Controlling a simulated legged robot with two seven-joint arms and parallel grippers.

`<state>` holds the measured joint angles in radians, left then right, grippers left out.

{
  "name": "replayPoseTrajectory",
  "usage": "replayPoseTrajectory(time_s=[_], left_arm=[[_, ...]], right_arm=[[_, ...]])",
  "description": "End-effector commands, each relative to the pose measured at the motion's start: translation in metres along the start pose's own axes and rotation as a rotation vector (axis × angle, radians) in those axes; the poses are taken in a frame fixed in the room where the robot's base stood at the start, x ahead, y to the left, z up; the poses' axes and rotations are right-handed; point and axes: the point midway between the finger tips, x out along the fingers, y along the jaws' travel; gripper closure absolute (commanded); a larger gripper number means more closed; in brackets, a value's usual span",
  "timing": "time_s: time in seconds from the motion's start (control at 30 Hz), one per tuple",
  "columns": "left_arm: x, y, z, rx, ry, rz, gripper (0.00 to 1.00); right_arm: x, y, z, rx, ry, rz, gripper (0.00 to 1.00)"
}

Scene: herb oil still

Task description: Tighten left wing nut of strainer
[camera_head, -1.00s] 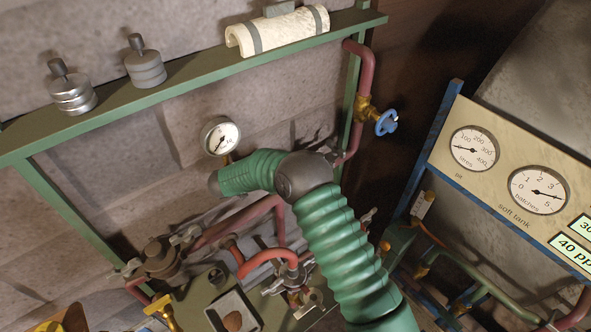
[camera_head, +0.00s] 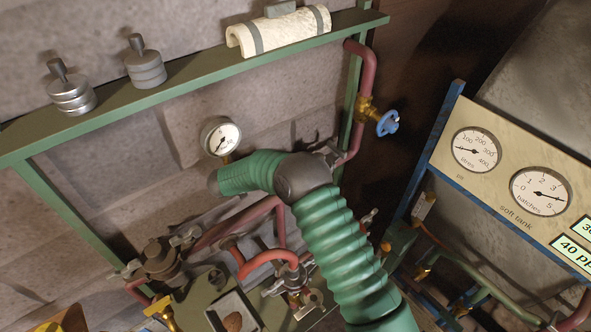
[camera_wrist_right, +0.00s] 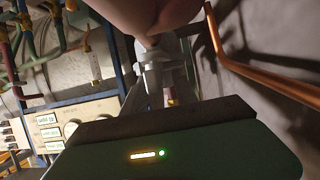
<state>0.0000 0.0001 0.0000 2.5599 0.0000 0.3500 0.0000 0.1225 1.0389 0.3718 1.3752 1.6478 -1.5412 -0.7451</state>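A brown metal pot-shaped fitting (camera_head: 163,262), which looks like the strainer, sits at lower left on the green frame. A grey wing nut (camera_head: 131,268) shows on its left side and another (camera_head: 186,236) on its right. My right arm, in a green ribbed sleeve, crosses the middle of the head view. My right gripper (camera_head: 333,156) is mostly hidden behind it, by the red pipe and well to the right of the strainer. In the right wrist view its grey fingers (camera_wrist_right: 151,45) are close together below a pinkish surface; whether they grip anything is unclear. My left gripper is not in view.
A red pipe (camera_head: 365,70) with a blue-handled valve (camera_head: 386,122) runs down behind the arm. A small gauge (camera_head: 220,137) is above the forearm. A red hose fitting (camera_head: 268,262) and a tray (camera_head: 232,312) lie right of the strainer. A dial panel (camera_head: 520,180) is at right.

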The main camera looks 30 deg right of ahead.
Motion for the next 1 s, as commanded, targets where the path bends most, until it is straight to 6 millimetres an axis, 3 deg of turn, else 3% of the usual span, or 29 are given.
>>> replayPoseTrajectory(time_s=[0.17, 0.5, 0.63, 0.8, 1.0], left_arm=[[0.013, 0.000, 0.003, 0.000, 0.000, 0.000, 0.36], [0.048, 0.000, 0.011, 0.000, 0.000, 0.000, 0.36], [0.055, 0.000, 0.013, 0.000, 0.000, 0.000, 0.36], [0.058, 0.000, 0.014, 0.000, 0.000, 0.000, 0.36], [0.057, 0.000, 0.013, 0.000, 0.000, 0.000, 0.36]], right_arm=[[-0.021, -0.002, 0.004, 0.001, 0.001, -0.005, 0.66], [-0.118, -0.003, 0.007, 0.000, -0.002, -0.004, 0.66], [-0.148, -0.004, 0.006, -0.001, -0.002, -0.003, 0.66], [-0.166, -0.004, 0.004, -0.002, -0.002, -0.001, 0.66], [-0.167, -0.003, 0.002, -0.003, -0.002, 0.001, 0.66]])
